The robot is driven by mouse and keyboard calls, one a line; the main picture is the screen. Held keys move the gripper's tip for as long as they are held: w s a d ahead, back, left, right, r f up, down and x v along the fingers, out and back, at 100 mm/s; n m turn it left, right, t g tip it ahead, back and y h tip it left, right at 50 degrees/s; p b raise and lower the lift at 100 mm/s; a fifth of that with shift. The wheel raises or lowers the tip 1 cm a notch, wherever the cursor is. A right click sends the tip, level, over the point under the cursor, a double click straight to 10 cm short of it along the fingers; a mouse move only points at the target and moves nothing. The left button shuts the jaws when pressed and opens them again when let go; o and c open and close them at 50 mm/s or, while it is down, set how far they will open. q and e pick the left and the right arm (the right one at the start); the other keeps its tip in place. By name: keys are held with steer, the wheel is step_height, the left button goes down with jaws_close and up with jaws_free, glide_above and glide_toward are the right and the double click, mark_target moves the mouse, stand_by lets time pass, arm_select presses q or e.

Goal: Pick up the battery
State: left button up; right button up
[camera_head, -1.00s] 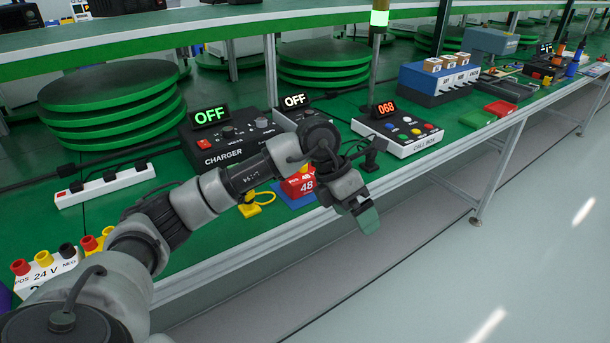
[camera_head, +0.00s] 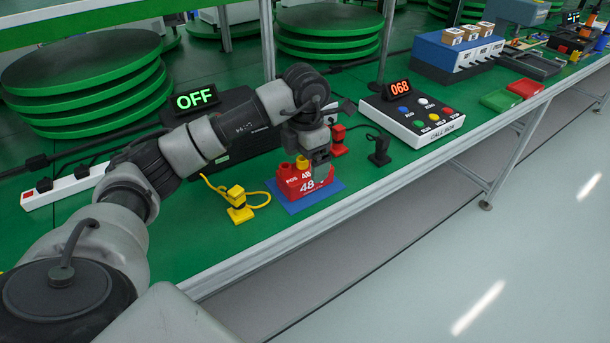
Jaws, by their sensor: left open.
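The battery (camera_head: 297,184) is a red block marked POS and 48, with a yellow post on top. It sits upright on a blue mat (camera_head: 328,195) near the table's front edge. My left gripper (camera_head: 312,172) points down just above the battery, its fingers at or over the battery's top right part. Whether they touch it I cannot tell. The gripper is open and its fingers partly hide the battery's top. My right gripper is out of view.
A yellow plug (camera_head: 238,206) with a looped cable lies left of the battery. A red connector (camera_head: 338,141) and a black one (camera_head: 379,150) stand to the right, before the call box (camera_head: 422,118). My left arm hides much of the charger (camera_head: 236,142).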

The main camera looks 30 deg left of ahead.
mark_target(305, 167)
arm_select(q)
step_height(305, 167, down, 5)
steer(key=shift+w+a+r, duration=0.1)
steer(key=shift+a, duration=0.05)
steer(key=c, duration=1.4)
